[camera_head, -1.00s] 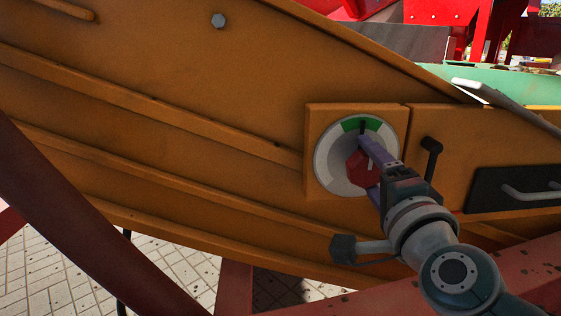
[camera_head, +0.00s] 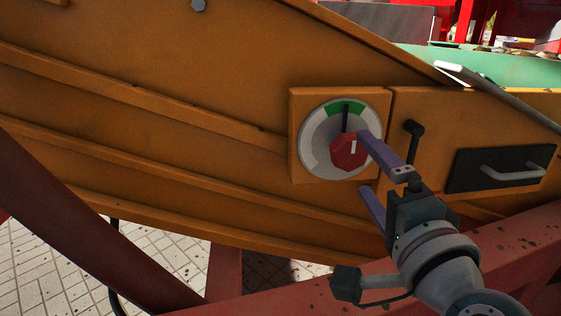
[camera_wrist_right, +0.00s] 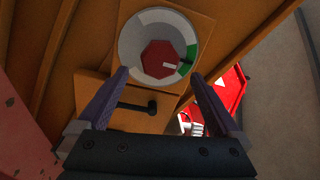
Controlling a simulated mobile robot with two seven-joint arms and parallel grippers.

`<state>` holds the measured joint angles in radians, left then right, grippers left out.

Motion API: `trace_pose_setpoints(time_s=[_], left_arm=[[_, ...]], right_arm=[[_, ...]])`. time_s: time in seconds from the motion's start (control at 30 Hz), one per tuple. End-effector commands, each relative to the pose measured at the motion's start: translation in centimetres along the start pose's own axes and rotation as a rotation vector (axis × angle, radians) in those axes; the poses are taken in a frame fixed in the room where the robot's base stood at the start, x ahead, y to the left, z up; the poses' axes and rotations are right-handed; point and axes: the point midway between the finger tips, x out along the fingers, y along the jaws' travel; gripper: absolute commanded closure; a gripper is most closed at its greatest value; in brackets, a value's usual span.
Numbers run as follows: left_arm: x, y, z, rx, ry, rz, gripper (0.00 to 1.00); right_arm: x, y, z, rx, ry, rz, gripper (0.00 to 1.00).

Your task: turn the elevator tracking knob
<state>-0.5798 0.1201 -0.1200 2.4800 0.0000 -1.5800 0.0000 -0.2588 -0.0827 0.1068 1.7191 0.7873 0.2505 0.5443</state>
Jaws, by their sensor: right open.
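The elevator tracking knob (camera_head: 347,155) is red and many-sided, at the middle of a round grey and white dial (camera_head: 316,152) with a green sector at its top. A white mark on the knob points up, and a black pointer (camera_head: 345,118) lies over the green sector. In the right wrist view the knob (camera_wrist_right: 158,61) is ahead, its white mark towards the green sector. My right gripper (camera_head: 364,163) has purple fingers, open and empty, just right of and in front of the knob. Whether a fingertip touches it is hard to tell. My left gripper is out of view.
The dial sits on an orange panel. A black lever (camera_head: 413,140) and a black plate with a grey handle (camera_head: 512,173) are to its right. A red beam (camera_head: 490,245) runs below my right arm. Paving shows at lower left.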

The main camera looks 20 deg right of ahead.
Motion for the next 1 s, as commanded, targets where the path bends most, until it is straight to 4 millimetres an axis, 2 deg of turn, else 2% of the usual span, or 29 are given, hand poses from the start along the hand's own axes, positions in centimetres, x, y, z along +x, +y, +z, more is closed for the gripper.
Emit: trace_pose_setpoints(time_s=[0.1, 0.3, 0.8, 0.87, 0.97, 1.0], left_arm=[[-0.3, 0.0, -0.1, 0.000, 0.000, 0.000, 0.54], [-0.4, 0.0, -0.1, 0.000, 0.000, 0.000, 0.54], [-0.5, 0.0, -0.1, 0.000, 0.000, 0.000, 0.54], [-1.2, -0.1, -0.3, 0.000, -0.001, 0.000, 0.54], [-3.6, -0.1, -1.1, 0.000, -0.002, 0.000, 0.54], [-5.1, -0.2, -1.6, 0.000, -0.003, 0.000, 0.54]], right_arm=[[-2.0, 0.0, 0.0, -0.002, -0.002, 0.002, 0.00], [-3.5, 0.0, 0.0, 0.000, 0.000, 0.000, 0.00], [-3.6, -0.2, 0.0, -0.002, -0.003, 0.000, 0.00], [-3.5, -0.9, 0.2, -0.015, -0.021, 0.002, 0.00], [-3.5, -3.8, 1.4, -0.081, -0.109, 0.012, 0.00], [-3.6, -5.4, 2.1, -0.126, -0.167, 0.021, 0.00]])
